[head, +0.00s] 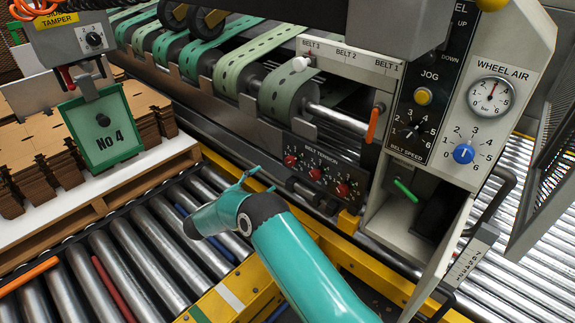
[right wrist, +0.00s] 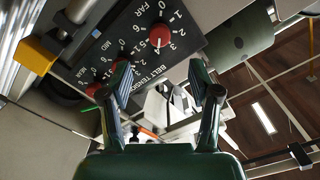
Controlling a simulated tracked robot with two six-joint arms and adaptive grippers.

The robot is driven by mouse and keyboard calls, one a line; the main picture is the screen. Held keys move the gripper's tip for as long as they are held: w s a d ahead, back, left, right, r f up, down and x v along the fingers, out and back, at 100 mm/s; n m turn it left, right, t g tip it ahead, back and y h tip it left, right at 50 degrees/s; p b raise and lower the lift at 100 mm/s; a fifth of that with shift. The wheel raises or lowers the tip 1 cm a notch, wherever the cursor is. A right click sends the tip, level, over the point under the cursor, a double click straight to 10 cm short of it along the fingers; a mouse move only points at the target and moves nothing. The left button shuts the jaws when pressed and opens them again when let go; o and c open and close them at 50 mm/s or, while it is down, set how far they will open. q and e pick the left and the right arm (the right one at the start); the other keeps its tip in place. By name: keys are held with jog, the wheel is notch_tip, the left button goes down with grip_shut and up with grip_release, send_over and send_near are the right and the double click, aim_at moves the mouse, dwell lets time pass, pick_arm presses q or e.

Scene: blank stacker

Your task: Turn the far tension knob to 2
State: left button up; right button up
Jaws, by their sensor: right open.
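The belt tension panel (head: 325,189) is dark with a row of three red knobs. The far tension knob (head: 290,160) is at its left end in the head view. In the right wrist view the knob labelled FAR (right wrist: 160,35) shows near the top, its white mark seeming to point toward the 4 to 5 side; the exact number is unclear. My right gripper (head: 262,178) is open and empty, just left of the panel and apart from the knobs. Its fingers (right wrist: 160,82) show spread below the far knob in the right wrist view. My left gripper is out of view.
The mid knob (head: 315,174) and near knob (head: 343,189) sit close beside the far one. A yellow rail (head: 230,172) runs below the panel. A roller conveyor (head: 130,255) lies left, with a cardboard stack (head: 30,150). Belts (head: 280,92) run above the panel.

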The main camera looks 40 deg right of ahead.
aim_at(288, 164)
jog(key=d, duration=0.4)
jog(key=d+b, duration=0.1)
jog(key=d, duration=0.6)
jog(key=shift+w+d+b, duration=0.35)
jog(key=shift+w+d, duration=0.05)
jog(key=c, duration=1.1)
jog(key=shift+a, duration=0.2)
jog(key=shift+c, duration=0.3)
jog(key=shift+d, duration=0.15)
